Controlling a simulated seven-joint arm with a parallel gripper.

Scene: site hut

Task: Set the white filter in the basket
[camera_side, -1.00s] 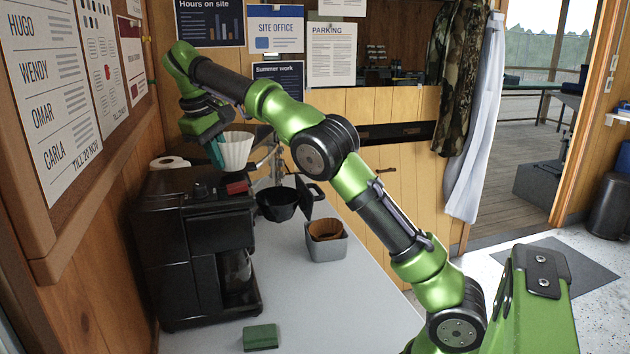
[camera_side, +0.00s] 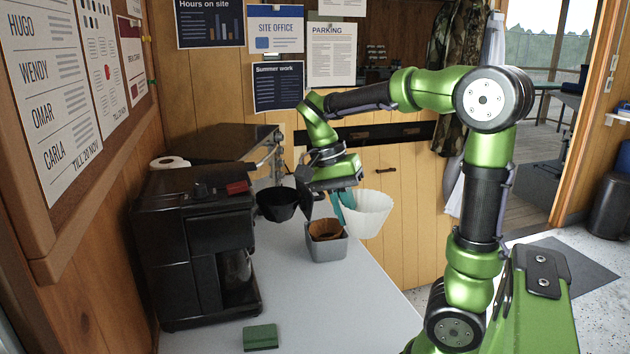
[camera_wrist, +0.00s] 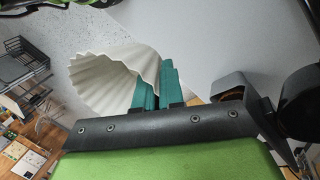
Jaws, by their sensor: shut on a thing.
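The white filter (camera_side: 371,216) is a pleated paper cone. My gripper (camera_side: 343,207) is shut on its left side with teal fingers, and holds it in the air to the right of and partly behind a grey bin. In the wrist view the filter (camera_wrist: 110,78) lies left of the teal fingers (camera_wrist: 158,88), its pleated rim spread wide. The black basket (camera_side: 278,204) is a dark cup with a handle, just right of the coffee machine. It stands apart from the filter, to its left, and looks empty from here, though its inside is barely visible.
The grey bin (camera_side: 327,250) holds brown used filters and stands on the counter between the basket and my gripper. The black coffee machine (camera_side: 190,250) fills the left. A green sponge (camera_side: 260,337) lies at the front. The counter's middle (camera_side: 310,300) is clear.

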